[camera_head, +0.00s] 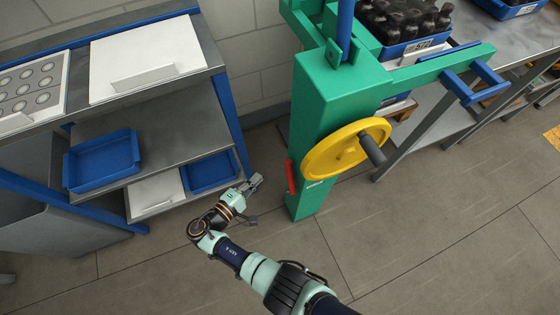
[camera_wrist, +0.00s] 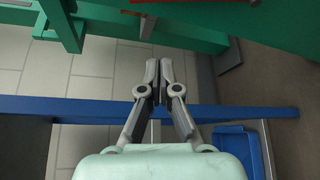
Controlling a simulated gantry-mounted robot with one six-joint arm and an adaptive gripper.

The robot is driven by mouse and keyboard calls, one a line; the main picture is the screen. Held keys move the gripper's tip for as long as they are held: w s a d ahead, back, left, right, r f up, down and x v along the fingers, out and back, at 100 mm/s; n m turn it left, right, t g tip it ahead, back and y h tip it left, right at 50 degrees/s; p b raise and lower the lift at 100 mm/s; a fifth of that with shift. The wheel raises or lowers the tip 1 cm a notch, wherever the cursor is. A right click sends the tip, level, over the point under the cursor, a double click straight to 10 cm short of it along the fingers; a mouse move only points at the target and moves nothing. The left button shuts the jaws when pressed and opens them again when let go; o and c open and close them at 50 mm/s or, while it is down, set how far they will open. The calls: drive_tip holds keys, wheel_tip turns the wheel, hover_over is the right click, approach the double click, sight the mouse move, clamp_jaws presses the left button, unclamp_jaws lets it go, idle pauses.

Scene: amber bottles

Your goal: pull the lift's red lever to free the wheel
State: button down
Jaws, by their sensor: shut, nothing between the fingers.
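The green lift column (camera_head: 335,100) carries a yellow wheel (camera_head: 325,155) with a dark handle on its right side. The red lever (camera_head: 290,177) is a short upright bar low on the column's left face, left of the wheel. My gripper (camera_head: 256,182) is just left of the lever, apart from it. In the wrist view my gripper (camera_wrist: 160,80) has its fingers together with nothing between them. A thin reddish strip at the top edge of the wrist view is cut off, and I cannot tell if it is the lever.
A grey shelf rack with blue posts (camera_head: 232,120) stands left of my gripper, holding a blue tray (camera_head: 73,178) on its middle shelf. A blue crate of dark bottles (camera_head: 400,50) stands behind the lift. The floor (camera_head: 430,230) in front of it is clear.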

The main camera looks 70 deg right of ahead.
sight(290, 177)
drive_tip(key=s+d+b, duration=0.2)
drive_tip(key=s+d, duration=0.4)
drive_tip(key=d, duration=0.1)
drive_tip(key=shift+f+b, duration=0.2)
drive_tip(key=shift+b, duration=0.2)
idle(0.3)
